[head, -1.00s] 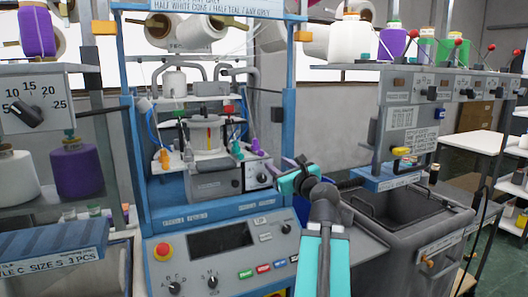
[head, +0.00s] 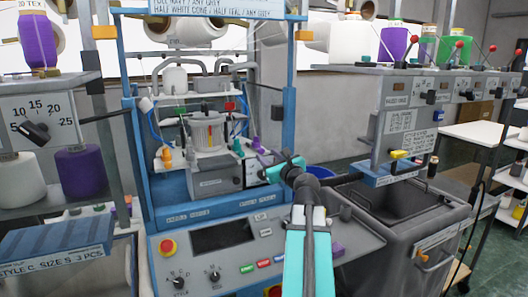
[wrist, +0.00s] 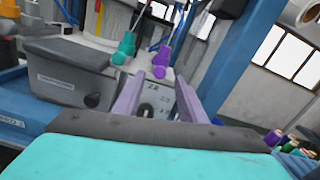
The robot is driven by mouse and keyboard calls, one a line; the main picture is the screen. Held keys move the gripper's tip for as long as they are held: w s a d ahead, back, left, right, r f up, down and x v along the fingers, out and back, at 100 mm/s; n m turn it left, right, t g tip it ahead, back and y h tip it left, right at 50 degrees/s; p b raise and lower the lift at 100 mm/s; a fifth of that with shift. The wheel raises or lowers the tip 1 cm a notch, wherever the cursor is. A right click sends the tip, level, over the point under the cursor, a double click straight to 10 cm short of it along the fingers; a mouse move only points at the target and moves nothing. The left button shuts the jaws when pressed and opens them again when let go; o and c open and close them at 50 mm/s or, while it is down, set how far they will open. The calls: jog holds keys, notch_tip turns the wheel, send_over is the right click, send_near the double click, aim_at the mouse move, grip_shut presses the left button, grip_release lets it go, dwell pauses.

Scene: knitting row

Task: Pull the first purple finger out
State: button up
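In the head view the purple fingers (head: 257,143) show at the unit's right end, just beyond my gripper. My gripper (wrist: 157,88) is open, its two lavender jaws apart with nothing between them. The near purple finger appears beyond the jaws, in line with the gap; I cannot tell the exact distance.
A grey box with a knob (wrist: 148,110) lies in view between and beyond the jaws. A blue frame post (head: 288,80) rises to the right of the fingers. The control panel (head: 222,235) is below, and a grey bin (head: 400,225) stands at right.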

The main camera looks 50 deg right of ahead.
aim_at(262, 151)
jog(key=shift+p+x, duration=0.45)
jog(key=shift+x, duration=1.85)
jog(key=shift+c, duration=0.4)
grip_shut()
